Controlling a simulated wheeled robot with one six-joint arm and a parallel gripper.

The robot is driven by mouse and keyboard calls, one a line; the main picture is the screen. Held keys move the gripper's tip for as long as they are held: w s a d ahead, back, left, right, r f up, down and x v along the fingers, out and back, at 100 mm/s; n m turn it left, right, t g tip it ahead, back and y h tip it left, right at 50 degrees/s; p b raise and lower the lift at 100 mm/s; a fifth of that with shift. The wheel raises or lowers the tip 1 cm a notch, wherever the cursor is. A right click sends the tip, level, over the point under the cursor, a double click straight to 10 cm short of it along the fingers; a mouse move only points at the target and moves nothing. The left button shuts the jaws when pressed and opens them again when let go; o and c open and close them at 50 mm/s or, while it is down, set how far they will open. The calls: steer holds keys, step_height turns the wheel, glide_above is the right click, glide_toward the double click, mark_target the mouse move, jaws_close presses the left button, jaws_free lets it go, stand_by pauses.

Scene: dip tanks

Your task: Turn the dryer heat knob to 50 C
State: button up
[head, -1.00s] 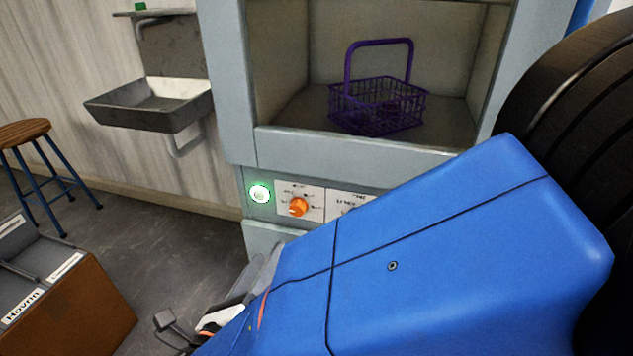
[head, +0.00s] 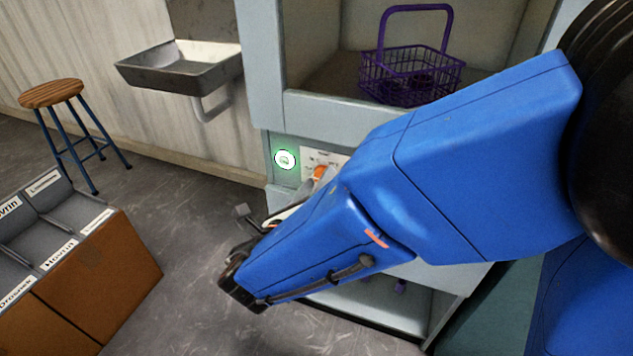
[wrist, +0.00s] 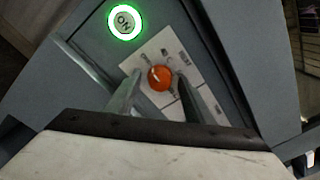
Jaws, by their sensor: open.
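The dryer heat knob is a round orange knob (wrist: 160,78) with a pale pointer line, on a white label plate (wrist: 176,62) with small marks too small to read. In the wrist view my gripper (wrist: 156,90) is open, with one finger to the left and one to the right of the knob. I cannot tell whether either finger touches it. The dryer (head: 315,108) is a pale grey-blue cabinet.
A green-lit ON button (wrist: 125,21) is just beside the plate; it also shows in the head view (head: 285,159). A purple wire basket (head: 410,78) sits in the dryer's open chamber. A sink (head: 180,70), a stool (head: 52,93) and a brown tank unit (head: 105,275) stand to the left.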

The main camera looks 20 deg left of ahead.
steer(key=shift+w, duration=0.2)
steer(key=c, duration=1.1)
steer(key=shift+o, duration=0.2)
